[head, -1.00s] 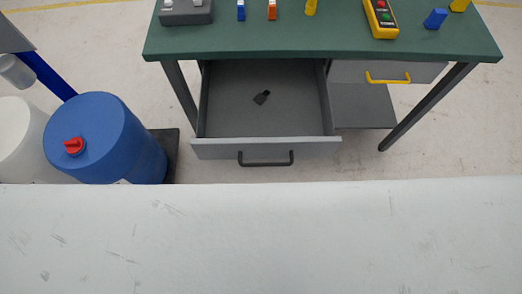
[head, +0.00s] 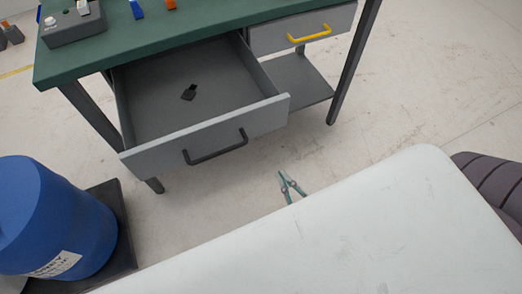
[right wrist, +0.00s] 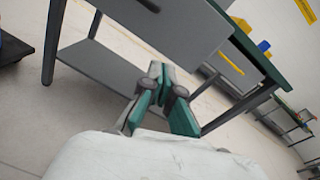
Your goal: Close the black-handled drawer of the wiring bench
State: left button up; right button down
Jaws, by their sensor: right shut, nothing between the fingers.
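The wiring bench (head: 180,48) has a green top. My right gripper (head: 283,175), with teal fingers, is shut and empty. In the head view it appears below and right of the drawer front, apart from it; in the right wrist view its tips (right wrist: 157,70) show below the panel. My left gripper is not in view.
A second drawer with a yellow handle (head: 309,33) is closed, right of the open one. A blue drum (head: 55,215) stands on a dark base (head: 122,235) at lower left. A bench leg (head: 352,65) stands at right. Pale floor in front of the drawer is clear.

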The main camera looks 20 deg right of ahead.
notch_tip(320, 180, up, 3)
jog(key=m+h, duration=0.1)
jog(key=m, duration=0.3)
jog(key=p, duration=0.3)
send_near(259, 123)
jog(key=shift+t, duration=0.3)
jog(key=w, duration=0.6)
jog(key=shift+w+a+f, duration=0.1)
jog(key=shift+w+f, duration=0.05)
jog(key=shift+w, duration=0.25)
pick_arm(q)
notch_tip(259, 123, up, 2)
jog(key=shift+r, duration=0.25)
pick_arm(e)
jog(key=shift+w+f, duration=0.1)
jog(key=shift+w, duration=0.2)
jog(key=shift+w, duration=0.1)
